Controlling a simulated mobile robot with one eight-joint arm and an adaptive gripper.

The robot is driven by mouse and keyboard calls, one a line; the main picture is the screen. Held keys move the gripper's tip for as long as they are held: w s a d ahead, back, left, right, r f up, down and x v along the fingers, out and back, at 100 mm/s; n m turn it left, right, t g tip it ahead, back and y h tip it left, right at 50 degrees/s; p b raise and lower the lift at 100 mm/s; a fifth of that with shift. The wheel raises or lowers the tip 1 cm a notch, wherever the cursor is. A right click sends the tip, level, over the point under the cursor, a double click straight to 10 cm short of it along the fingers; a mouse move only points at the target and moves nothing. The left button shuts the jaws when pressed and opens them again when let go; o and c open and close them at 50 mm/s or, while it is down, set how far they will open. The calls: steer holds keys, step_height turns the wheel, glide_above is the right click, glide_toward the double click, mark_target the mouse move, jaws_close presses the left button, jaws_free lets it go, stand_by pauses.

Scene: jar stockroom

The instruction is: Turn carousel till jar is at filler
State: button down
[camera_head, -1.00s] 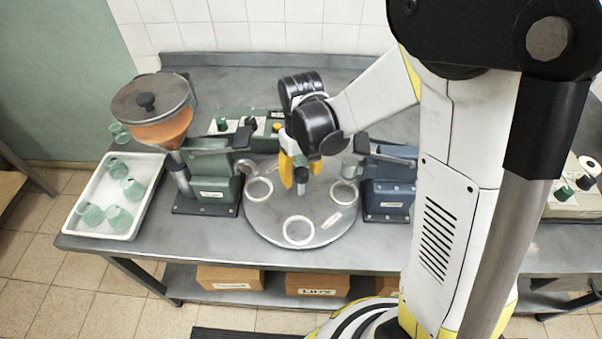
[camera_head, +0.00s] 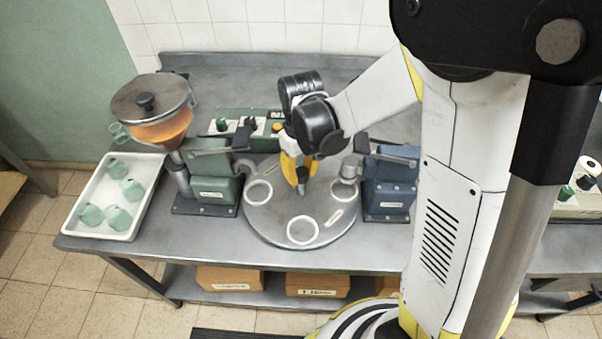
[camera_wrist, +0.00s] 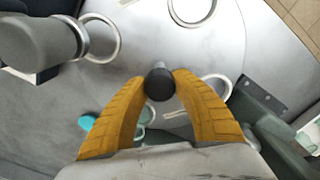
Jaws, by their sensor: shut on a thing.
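The round grey carousel (camera_head: 275,222) lies flat on the bench, with white ring seats at its left, front and right. My gripper (camera_head: 302,185) is over its middle. In the wrist view the yellow fingers (camera_wrist: 160,88) are shut on a dark round knob (camera_wrist: 160,84). A pale green glassy thing, perhaps the jar (camera_wrist: 147,117), shows between the fingers at the carousel's back, mostly hidden; the head view hides it behind my gripper. The filler, a hopper with orange contents (camera_head: 163,130), stands left of the carousel beside a green machine (camera_head: 214,180).
A blue machine (camera_head: 390,185) stands close to the carousel's right edge. A white tray (camera_head: 85,223) of green jars lies at the left. A control box (camera_head: 245,128) is behind the carousel. Boxes (camera_head: 230,278) sit on the shelf below.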

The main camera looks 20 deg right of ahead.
steer(key=shift+n+b, duration=0.3)
steer(key=shift+n, duration=3.8)
steer(key=shift+n+b, duration=0.45)
steer(key=shift+n, duration=3.75)
